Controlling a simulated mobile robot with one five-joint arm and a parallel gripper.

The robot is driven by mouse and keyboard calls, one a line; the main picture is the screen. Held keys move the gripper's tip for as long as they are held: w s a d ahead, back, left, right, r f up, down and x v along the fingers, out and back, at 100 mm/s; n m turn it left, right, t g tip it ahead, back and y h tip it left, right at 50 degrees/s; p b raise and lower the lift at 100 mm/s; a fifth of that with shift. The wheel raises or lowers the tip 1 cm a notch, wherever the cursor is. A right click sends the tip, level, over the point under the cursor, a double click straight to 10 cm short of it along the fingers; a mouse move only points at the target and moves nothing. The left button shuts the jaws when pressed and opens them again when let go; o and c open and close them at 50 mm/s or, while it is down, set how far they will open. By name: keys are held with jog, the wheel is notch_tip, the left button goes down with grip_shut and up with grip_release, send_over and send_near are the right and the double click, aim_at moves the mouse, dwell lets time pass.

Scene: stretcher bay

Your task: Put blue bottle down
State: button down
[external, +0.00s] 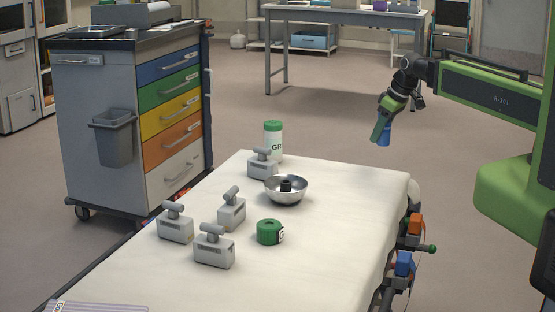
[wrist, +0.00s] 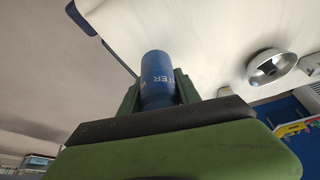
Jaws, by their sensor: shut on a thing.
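The blue bottle (wrist: 157,80), with white lettering on its side, is between the two fingers of my gripper (wrist: 158,95) in the wrist view. In the external view my gripper (external: 383,128) hangs above and beyond the far right corner of the stretcher. The lower part of the blue bottle (external: 384,135) shows there under the fingers, clear of any surface. The stretcher's white top (external: 330,235) lies in front and to the left of the gripper. Part of the bottle is hidden by the fingers.
On the stretcher are a metal bowl (external: 298,194) with a dark item in it, a green tape roll (external: 268,232), a green-and-white container (external: 273,142) and several grey weight-like blocks (external: 214,248). The stretcher's right part is clear. A drawer cart (external: 98,150) stands left.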

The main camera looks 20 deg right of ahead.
jog(key=d+m, duration=0.2)
jog(key=d, duration=0.7)
jog(key=w+a+f+b, duration=0.1)
jog(key=a+f+b, duration=0.1)
jog(key=a, duration=0.1)
jog(key=w+a+f+b, duration=0.2)
jog(key=a, duration=0.2)
jog(key=w+a+f+b, duration=0.1)
jog(key=a+f+b, duration=0.2)
jog(key=shift+w+a, duration=0.15)
jog(key=shift+a, duration=0.2)
notch_tip(320, 180, down, 4)
jog(key=b, duration=0.4)
jog(key=shift+f, duration=0.2)
jog(key=shift+r, duration=0.25)
jog(key=shift+f, duration=0.25)
jog(key=c, duration=0.9)
grip_release()
jog(key=shift+r, duration=0.1)
jog(key=shift+o, duration=0.2)
